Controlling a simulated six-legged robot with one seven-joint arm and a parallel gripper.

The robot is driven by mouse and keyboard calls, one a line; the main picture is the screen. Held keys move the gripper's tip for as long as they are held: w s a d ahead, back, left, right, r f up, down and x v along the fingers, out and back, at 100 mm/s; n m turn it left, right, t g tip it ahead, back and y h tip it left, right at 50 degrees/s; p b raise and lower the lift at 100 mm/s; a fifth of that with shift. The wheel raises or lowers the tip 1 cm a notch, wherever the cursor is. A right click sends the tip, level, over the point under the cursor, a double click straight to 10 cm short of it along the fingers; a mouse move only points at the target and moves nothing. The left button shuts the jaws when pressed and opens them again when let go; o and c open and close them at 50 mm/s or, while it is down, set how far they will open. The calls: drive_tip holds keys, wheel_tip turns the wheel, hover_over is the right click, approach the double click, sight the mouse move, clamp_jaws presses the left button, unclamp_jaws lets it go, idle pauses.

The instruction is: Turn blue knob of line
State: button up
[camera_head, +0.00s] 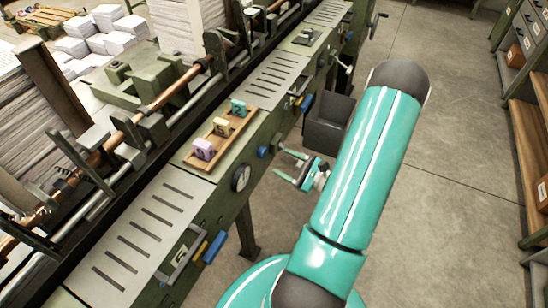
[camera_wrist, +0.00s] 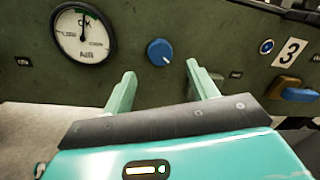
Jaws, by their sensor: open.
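The blue knob (camera_wrist: 160,52) is round with a white pointer mark and sits on the dark green front panel of the machine line. It also shows in the head view (camera_head: 263,152), on the machine's side right of the gauge. My gripper (camera_wrist: 158,75) is open and empty. In the wrist view its two pale green fingers stand left and right of the knob, apart from it, with the knob seen between and just above the tips. In the head view my gripper (camera_head: 290,167) is beside the machine's side, facing the knob.
A round air gauge (camera_wrist: 84,35) is left of the knob. A "3" label (camera_wrist: 291,52) and a blue-tipped handle (camera_wrist: 300,95) are to the right. A wooden tray (camera_head: 233,141) with coloured blocks lies on top. A dark bin (camera_head: 328,124) stands beyond my gripper.

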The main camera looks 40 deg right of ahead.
drive_tip(key=v, duration=0.7)
drive_tip(key=shift+s, duration=0.35)
drive_tip(key=shift+d, duration=0.1)
idle(1.6)
drive_tip(key=w+a+r+n+g+y, duration=0.3)
drive_tip(key=a+r+n+g, duration=0.45)
drive_tip(key=a, duration=0.25)
drive_tip(key=w+a+r+n+g+y, duration=0.2)
drive_tip(key=w+a+r+n+g, duration=0.1)
drive_tip(key=a+r+n+g, duration=0.5)
drive_tip(key=s+a+r+n+t+h, duration=0.3)
drive_tip(key=a+r+n+h, duration=0.7)
drive_tip(key=a+r+n, duration=0.2)
drive_tip(key=shift+a+r+n, duration=0.25)
drive_tip(key=shift+a+n, duration=0.05)
drive_tip(key=shift+n, duration=0.15)
drive_tip(key=shift+s+t, duration=0.1)
drive_tip(key=shift+t, duration=0.15)
drive_tip(key=shift+c, duration=0.5)
